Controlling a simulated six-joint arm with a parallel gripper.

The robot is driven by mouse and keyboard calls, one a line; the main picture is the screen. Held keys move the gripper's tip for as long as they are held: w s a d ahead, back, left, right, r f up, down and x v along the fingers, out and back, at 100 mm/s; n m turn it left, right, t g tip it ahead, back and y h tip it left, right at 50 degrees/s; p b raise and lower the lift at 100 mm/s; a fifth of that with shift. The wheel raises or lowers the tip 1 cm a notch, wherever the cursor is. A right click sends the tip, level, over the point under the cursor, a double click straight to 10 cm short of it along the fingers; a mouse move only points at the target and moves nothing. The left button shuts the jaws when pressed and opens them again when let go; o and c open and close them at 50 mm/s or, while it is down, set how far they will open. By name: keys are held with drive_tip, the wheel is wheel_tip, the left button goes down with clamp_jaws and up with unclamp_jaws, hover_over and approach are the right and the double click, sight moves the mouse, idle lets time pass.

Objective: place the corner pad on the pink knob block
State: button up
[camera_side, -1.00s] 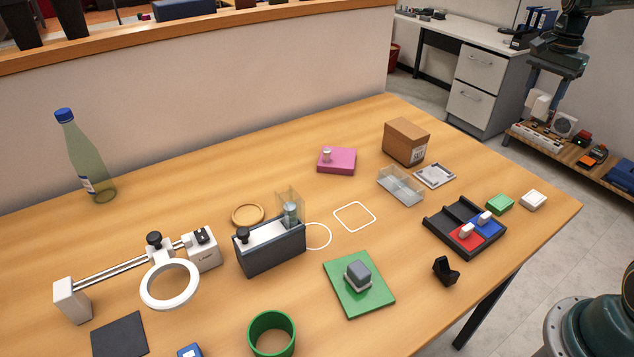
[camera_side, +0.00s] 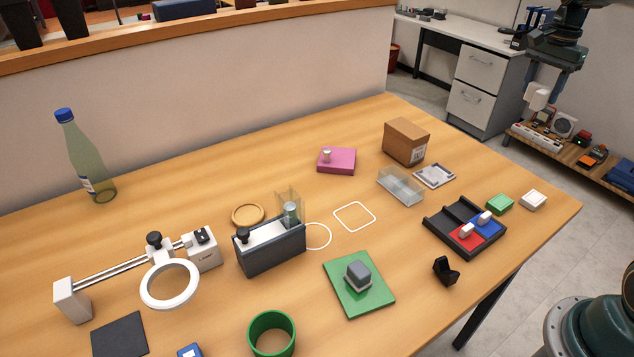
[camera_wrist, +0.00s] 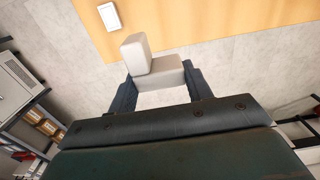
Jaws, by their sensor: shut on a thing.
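The corner pad, a pale grey-white L-shaped piece (camera_wrist: 158,72), is between the two dark fingers of my gripper (camera_wrist: 163,88). My gripper (camera_side: 546,92) also shows in the side view at the upper right. There it is shut on the pad (camera_side: 538,96), raised high beyond the table's right end. The pink knob block (camera_side: 341,162) lies flat on the table near the back wall. A small light knob (camera_side: 326,155) stands on its left part. My gripper is well to the right of this block and higher. The pink block is not in the wrist view.
A brown carton (camera_side: 405,141), a clear tray (camera_side: 400,187) and a grey frame plate (camera_side: 434,175) stand right of the pink block. A dark tray (camera_side: 438,223) with red and blue pieces, a green block (camera_side: 499,204) and a white block (camera_side: 533,200) lie near the right edge.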

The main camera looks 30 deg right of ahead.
drive_tip(key=w+a+r+m, duration=0.1)
drive_tip(key=w+a+m, duration=0.1)
drive_tip(key=w+a, duration=0.6)
drive_tip(key=r+m, duration=0.1)
drive_tip(key=m, duration=0.6)
hover_over(352, 163)
drive_tip(key=shift+r, duration=0.2)
wheel_tip(352, 163, down, 14)
drive_tip(key=shift+f, duration=0.15)
drive_tip(key=shift+f, duration=2.85)
drive_tip(key=shift+f, duration=0.15)
